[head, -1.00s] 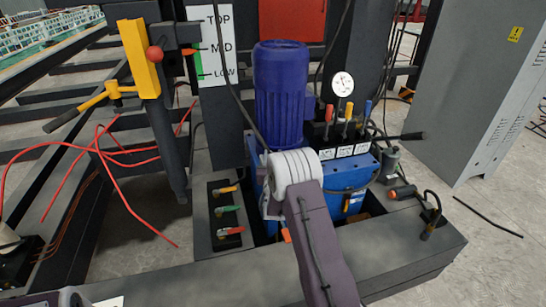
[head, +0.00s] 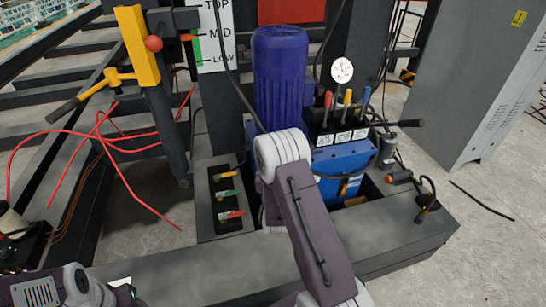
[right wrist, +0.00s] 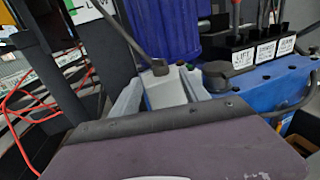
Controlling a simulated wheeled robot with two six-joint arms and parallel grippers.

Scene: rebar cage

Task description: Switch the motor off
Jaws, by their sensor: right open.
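The blue finned motor (head: 280,80) stands upright on the blue power unit (head: 345,165); it also shows in the right wrist view (right wrist: 160,25). I cannot make out a clearly marked motor switch. A dark block (right wrist: 160,67) at the end of a black cable sits beside the motor in the right wrist view. My right arm reaches up in front of the motor and hides part of its base and the unit. In the right wrist view my right gripper (right wrist: 163,95) shows as pale grey fingers, apart and near the blue unit. Only my left arm's links show, bottom left.
Red, yellow and blue levers (head: 346,103) stand above white labels, below a gauge (head: 342,70). A panel (head: 228,200) holds yellow, green and red handles. A grey cabinet (head: 465,80) stands right. Red hoses (head: 100,150) lie left. A dark beam (head: 190,270) crosses the front.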

